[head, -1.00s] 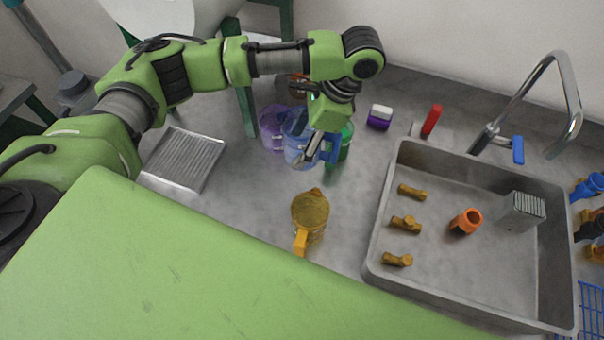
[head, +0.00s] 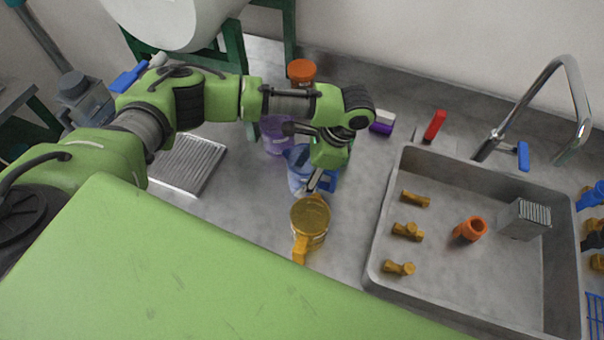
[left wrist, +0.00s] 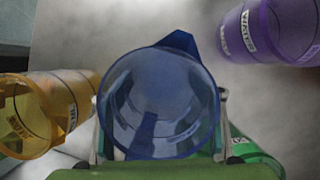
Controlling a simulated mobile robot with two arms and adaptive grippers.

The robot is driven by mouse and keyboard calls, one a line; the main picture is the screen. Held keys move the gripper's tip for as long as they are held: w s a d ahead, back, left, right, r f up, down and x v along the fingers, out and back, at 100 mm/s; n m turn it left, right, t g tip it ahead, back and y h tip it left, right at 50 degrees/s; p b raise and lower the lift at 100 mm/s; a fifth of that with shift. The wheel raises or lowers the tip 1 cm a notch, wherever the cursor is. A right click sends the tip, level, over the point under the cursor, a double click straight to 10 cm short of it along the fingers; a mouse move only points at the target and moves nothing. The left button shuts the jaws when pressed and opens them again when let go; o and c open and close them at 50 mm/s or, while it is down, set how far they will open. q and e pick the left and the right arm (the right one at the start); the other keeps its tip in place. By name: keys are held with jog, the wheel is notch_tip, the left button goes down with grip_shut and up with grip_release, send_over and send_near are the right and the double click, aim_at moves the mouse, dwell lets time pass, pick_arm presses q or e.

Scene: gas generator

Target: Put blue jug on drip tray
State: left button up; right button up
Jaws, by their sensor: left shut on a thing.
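The blue jug (head: 296,168) is behind the yellow jug in the head view, partly covered by my left gripper. My left gripper (head: 318,182) is shut on the jug at its handle side. The left wrist view looks onto the round blue jug (left wrist: 158,100), between the two fingers. I cannot tell whether its base is clear of the counter. The ridged metal drip tray (head: 190,165) lies to the left, with nothing on it; my arm covers part of its edge. My right gripper is not in view.
The yellow jug (head: 309,222) stands close in front of the blue jug. The purple jug (head: 275,135) is behind it. An orange-lidded jar (head: 301,72) stands farther back. The sink (head: 480,255) lies to the right. Counter between tray and jugs is clear.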

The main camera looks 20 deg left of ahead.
pick_arm(q)
jog(key=shift+f, duration=0.35)
jog(key=o, duration=1.2)
jog(key=shift+f, duration=0.15)
jog(key=shift+o, duration=0.2)
